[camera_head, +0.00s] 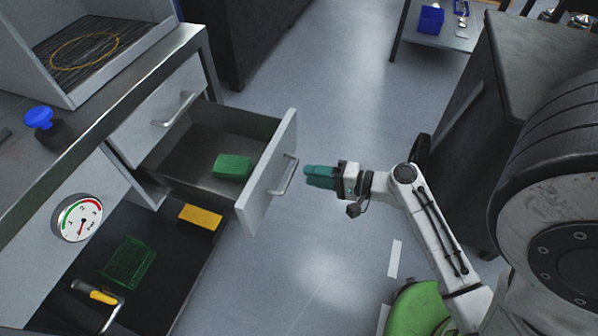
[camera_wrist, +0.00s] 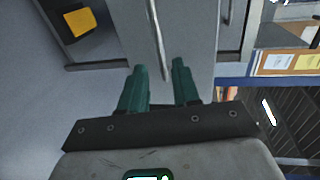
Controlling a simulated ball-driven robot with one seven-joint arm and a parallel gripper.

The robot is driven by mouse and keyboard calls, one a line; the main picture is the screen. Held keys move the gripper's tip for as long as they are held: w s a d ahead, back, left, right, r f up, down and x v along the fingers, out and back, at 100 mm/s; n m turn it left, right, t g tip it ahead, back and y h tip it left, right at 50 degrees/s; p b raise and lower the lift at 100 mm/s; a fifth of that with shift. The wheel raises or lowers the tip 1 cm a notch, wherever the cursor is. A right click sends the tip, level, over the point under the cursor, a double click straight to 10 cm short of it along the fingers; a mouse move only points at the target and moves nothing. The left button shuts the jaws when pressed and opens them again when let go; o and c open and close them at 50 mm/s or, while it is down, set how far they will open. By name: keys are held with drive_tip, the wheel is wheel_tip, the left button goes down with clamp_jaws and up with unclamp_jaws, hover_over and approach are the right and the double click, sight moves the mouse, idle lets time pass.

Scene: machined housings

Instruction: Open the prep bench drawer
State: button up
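The prep bench drawer (camera_head: 268,190) stands pulled out from the bench, with its inside showing. A green block (camera_head: 233,167) lies in it. Its silver bar handle (camera_head: 284,176) is on the pale front panel and also shows in the wrist view (camera_wrist: 158,40). My gripper (camera_head: 306,176) has green fingers and is just right of the handle in the head view. In the wrist view my gripper (camera_wrist: 160,78) has its two fingers apart, with the handle's end appearing between or just beyond the tips. I see no grip on the handle.
A second drawer (camera_head: 160,112) with its own handle is shut beside it. Below, an open shelf (camera_head: 165,255) holds a yellow block (camera_head: 200,216) and a green wire basket (camera_head: 127,262). A gauge (camera_head: 78,217) is on the bench front. Grey floor (camera_head: 335,110) is clear around my gripper.

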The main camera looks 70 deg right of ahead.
drive_tip(key=shift+v, duration=2.05)
drive_tip(key=shift+a, duration=0.1)
drive_tip(key=w+a+f+n+g+y, duration=0.1)
drive_tip(key=a+f+n+g+y, duration=0.1)
drive_tip(key=a+f+n+g, duration=0.35)
drive_tip(key=w+a+f+n+g+y, duration=0.1)
drive_tip(key=a+f+n+g+y, duration=0.1)
drive_tip(key=a+n+g, duration=0.45)
drive_tip(key=s+a+r+n+g+h+p, duration=0.1)
drive_tip(key=a+r+n+h+p, duration=0.1)
drive_tip(key=r+p, duration=0.4)
drive_tip(key=s+a+r+n+g+h+p, duration=0.1)
drive_tip(key=a+r+n+h+p, duration=0.1)
drive_tip(key=r+p, duration=0.4)
wheel_tip(320, 180, up, 3)
drive_tip(key=shift+a+r+n+g+h+p, duration=0.1)
drive_tip(key=shift+a+n+g+h+p, duration=0.25)
drive_tip(key=shift+a+n, duration=0.2)
